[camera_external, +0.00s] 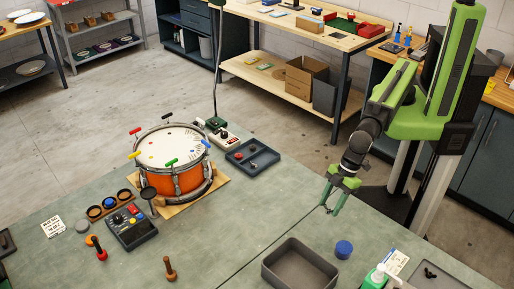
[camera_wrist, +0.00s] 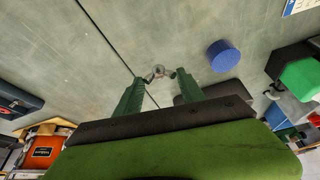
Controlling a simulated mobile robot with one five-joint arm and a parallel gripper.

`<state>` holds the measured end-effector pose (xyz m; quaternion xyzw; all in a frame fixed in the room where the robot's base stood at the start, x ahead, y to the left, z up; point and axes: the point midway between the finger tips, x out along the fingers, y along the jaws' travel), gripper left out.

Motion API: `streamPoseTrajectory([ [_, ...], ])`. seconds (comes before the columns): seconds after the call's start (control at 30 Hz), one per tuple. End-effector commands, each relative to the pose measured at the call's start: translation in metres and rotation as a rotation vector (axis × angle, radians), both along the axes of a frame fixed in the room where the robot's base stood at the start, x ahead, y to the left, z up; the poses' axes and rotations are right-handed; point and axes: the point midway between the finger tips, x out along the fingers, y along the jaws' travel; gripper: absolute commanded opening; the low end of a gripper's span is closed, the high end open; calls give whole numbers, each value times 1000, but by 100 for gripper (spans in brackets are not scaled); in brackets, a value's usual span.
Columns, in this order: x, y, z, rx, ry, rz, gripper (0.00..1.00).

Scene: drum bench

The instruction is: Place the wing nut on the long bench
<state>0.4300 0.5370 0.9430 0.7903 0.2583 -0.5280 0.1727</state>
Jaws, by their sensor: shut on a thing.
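My gripper (camera_external: 330,203) hangs over the grey-green bench top (camera_external: 285,205), near its back edge at the right. The wing nut is tiny and partly hidden by the fingers. It appears above the bench surface, but the exact height is hard to tell. A dark seam runs across the bench top beside the gripper. I cannot tell which bench is the long one.
A blue cylinder (camera_external: 344,248) and an open grey bin (camera_external: 299,265) stand near my gripper. A green-and-white bottle (camera_external: 376,277) is at the front right. An orange drum (camera_external: 173,178), a dark tray (camera_external: 252,158) and a control box (camera_external: 131,228) are leftward. Bench top between tray and bin is clear.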

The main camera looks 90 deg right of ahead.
Motion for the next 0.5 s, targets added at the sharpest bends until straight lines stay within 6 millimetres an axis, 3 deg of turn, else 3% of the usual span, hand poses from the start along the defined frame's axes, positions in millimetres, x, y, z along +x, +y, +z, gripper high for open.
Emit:
streamPoseTrajectory([
  [0.03, 0, 0, 23, 0, 0, 0, 1],
  [0.13, 0, 0, 37, 0, 0, 0, 1],
  [0.5, 0, 0, 38, 0, 0, 0, 1],
])
